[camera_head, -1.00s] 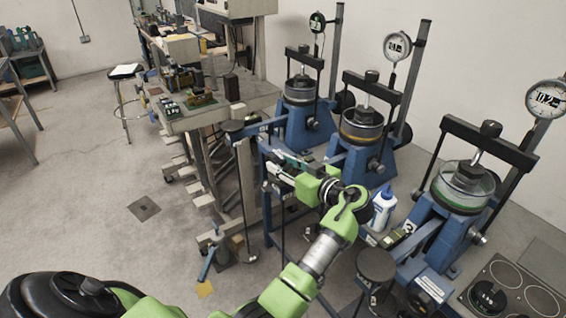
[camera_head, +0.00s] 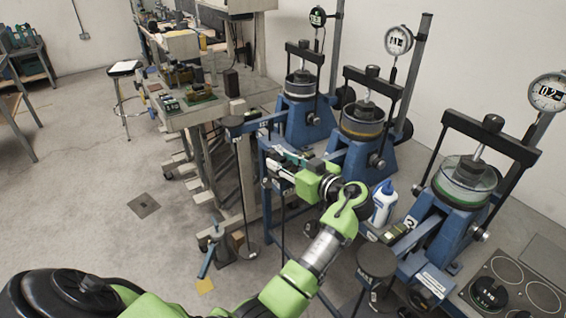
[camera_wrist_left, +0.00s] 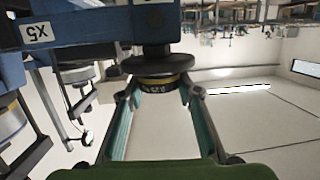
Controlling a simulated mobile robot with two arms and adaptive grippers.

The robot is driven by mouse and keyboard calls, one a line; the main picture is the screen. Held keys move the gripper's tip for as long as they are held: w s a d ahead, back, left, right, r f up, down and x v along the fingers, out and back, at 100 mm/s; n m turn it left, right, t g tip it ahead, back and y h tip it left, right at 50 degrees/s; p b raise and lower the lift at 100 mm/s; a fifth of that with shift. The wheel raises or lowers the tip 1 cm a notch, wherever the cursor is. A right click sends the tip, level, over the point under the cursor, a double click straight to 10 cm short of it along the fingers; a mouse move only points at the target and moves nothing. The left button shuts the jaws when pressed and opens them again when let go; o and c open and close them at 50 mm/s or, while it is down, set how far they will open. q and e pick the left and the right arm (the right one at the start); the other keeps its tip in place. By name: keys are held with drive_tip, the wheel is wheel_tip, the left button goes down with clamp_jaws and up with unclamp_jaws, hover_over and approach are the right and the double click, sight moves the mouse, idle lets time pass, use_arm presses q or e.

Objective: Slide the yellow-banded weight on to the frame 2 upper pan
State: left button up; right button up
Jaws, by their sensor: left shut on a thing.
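My left gripper (camera_head: 277,164) reaches to the lever end of the middle frame (camera_head: 357,140), which I take as frame 2. In the left wrist view, which looks upside down, its two teal-padded fingers (camera_wrist_left: 158,97) stand on both sides of the yellow-banded weight (camera_wrist_left: 159,84) and are shut on it. The weight is a short dark disc with a yellow band and markings. It lies right against a wider black disc, the upper pan (camera_wrist_left: 156,64), under a blue beam labelled X5. I cannot tell whether it rests fully on the pan. In the head view the gripper hides both. My right gripper is out of view.
A cluttered bench (camera_head: 200,113) stands behind.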

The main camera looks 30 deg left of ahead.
use_arm(q)
drive_tip(key=shift+f, duration=0.15)
drive_tip(key=o, duration=1.3)
drive_tip(key=shift+c, duration=0.2)
